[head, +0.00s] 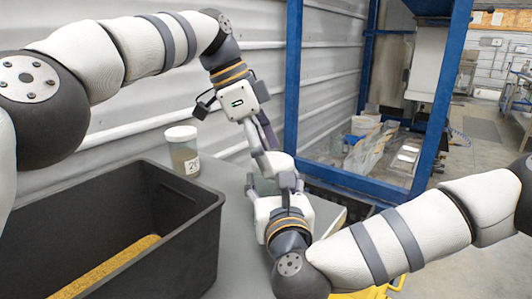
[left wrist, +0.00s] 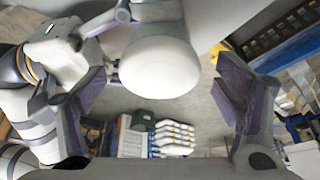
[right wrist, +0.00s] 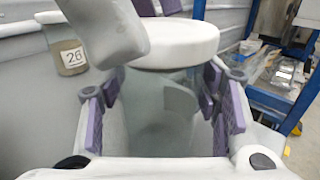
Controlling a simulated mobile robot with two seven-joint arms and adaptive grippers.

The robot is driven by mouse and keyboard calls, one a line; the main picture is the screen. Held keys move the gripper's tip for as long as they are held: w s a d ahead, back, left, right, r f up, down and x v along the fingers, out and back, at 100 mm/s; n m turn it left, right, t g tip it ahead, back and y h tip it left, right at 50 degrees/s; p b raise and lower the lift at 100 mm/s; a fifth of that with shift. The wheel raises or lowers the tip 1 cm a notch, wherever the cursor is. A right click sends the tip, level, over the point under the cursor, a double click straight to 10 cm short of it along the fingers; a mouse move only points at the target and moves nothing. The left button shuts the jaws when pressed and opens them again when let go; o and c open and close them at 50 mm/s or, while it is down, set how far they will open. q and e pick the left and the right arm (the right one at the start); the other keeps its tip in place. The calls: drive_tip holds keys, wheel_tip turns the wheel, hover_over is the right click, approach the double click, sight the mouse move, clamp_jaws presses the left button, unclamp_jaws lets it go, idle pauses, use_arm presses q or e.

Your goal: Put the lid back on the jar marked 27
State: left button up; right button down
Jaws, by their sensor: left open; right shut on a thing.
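A round white lid (right wrist: 172,43) sits at the mouth of a clear greyish jar (right wrist: 160,112) in the right wrist view; I cannot tell if it is seated fully. My right gripper (right wrist: 160,120) is shut on this jar, with purple pads on both sides. No number shows on it. The left wrist view shows the lid (left wrist: 158,66) from above, between the spread fingers of my open left gripper (left wrist: 155,100). In the head view my left gripper (head: 267,145) is just above the lid (head: 272,163), and my right gripper (head: 284,188) is below.
Another white-lidded jar (head: 182,152), marked 26 in the right wrist view (right wrist: 72,57), stands on the grey table (head: 225,190) near the wall. A black bin (head: 205,225) with yellowish grain is at the left. A blue frame (head: 292,90) rises behind my grippers.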

use_arm(q)
drive_tip(key=shift+o, duration=1)
drive_tip(key=shift+v, duration=1.25)
drive_tip(key=a, duration=1.2)
drive_tip(key=shift+s+r, duration=0.15)
drive_tip(key=shift+r, duration=0.05)
drive_tip(key=shift+a, duration=0.1)
use_arm(e)
drive_tip(key=shift+c, duration=2.4)
unclamp_jaws()
